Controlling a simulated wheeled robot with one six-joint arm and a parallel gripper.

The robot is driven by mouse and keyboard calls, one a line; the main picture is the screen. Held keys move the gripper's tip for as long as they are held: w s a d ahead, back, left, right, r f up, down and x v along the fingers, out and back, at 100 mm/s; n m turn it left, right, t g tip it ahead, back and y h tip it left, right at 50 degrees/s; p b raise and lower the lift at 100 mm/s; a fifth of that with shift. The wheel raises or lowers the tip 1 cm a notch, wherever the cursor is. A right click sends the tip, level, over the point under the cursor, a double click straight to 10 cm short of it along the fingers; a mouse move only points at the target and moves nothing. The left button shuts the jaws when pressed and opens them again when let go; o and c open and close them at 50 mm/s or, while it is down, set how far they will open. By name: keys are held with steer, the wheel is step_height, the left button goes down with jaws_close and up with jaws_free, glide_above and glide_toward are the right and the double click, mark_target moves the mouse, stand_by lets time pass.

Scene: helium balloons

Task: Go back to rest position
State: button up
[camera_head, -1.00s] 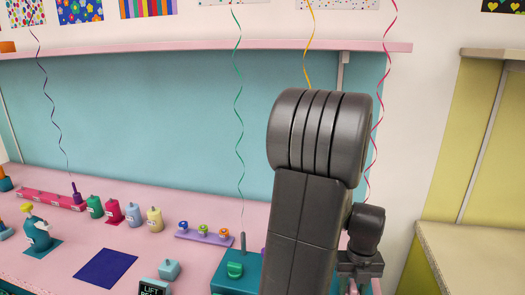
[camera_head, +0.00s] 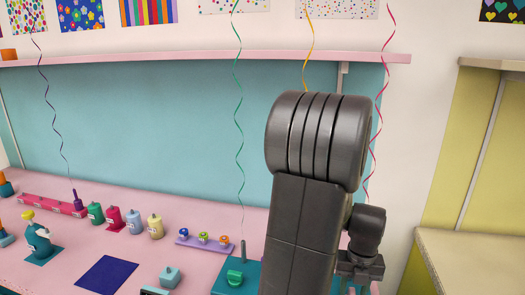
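My arm (camera_head: 315,190) rises in front of the pink counter, bent over at its thick elbow. At its lower right is the end of the arm, with part of my gripper (camera_head: 358,287) at the bottom edge of the view. The fingertips are cut off or too small to tell their state. Nothing held is visible.
A teal box (camera_head: 232,279) with a green curly ribbon (camera_head: 239,110) stands left of my arm. Several small bottles (camera_head: 115,219), a purple rack (camera_head: 203,243) and a navy mat (camera_head: 107,272) lie on the counter (camera_head: 70,245). A pink shelf (camera_head: 200,57) runs above.

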mark_target(353, 293)
step_height(353, 293, down, 3)
steer(key=shift+b, duration=0.8)
steer(key=shift+r+n, duration=0.15)
steer(key=shift+n, duration=0.15)
steer(key=n, duration=0.3)
steer(key=shift+n, duration=0.4)
steer(key=n, duration=1.1)
steer(key=shift+n, duration=0.3)
steer(key=n, duration=0.5)
steer(key=shift+n, duration=0.3)
step_height(353, 293, up, 7)
steer(key=p, duration=0.5)
steer(key=shift+p, duration=0.3)
steer(key=shift+a, duration=0.1)
